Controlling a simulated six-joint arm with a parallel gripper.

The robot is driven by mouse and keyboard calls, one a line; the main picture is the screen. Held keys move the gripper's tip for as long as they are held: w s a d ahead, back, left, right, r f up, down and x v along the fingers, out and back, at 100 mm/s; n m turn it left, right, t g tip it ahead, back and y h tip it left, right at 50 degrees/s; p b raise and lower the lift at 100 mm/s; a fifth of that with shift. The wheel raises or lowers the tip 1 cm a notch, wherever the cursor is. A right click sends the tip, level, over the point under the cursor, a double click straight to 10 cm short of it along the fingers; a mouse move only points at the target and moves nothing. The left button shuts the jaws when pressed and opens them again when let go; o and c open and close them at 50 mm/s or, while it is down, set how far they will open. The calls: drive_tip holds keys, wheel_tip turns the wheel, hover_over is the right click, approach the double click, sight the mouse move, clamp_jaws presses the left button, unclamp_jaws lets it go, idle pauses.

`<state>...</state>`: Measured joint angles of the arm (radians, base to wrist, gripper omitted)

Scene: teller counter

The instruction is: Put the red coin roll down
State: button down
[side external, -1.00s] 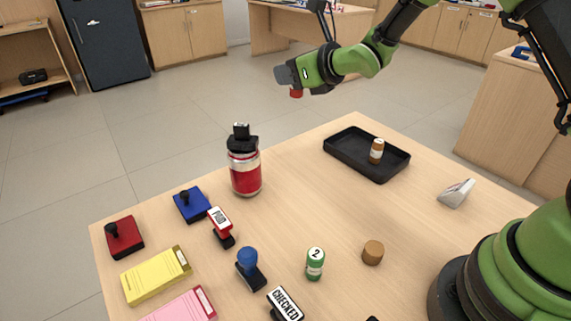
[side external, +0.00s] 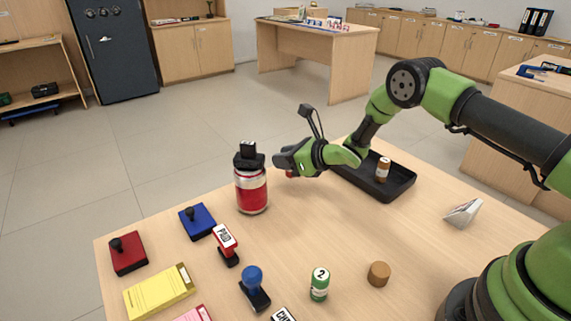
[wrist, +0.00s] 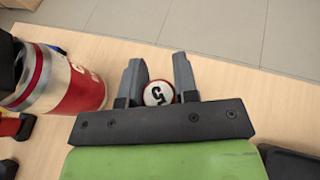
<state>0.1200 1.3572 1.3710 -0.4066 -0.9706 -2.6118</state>
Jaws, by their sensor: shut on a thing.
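My gripper (side external: 286,163) is low over the far part of the counter, right of the red canister. Its two grey fingers (wrist: 158,75) are shut on the red coin roll (wrist: 157,93), which shows a white end marked 5 and a red rim. In the side view only a small red piece of the roll (side external: 289,174) shows below the fingers; the rest is hidden. I cannot tell whether it touches the counter (side external: 325,225).
A red and silver canister (side external: 252,190) with a black top stands just left of my gripper. A black tray (side external: 402,187) holding a brown coin roll (side external: 383,169) lies to the right. A green roll (side external: 320,284), brown disc (side external: 379,274) and stamps stand nearer. The counter's middle is clear.

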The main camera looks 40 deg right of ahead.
drive_tip(key=shift+f, duration=0.85)
drive_tip(key=shift+f, duration=0.15)
drive_tip(key=c, duration=0.9)
unclamp_jaws()
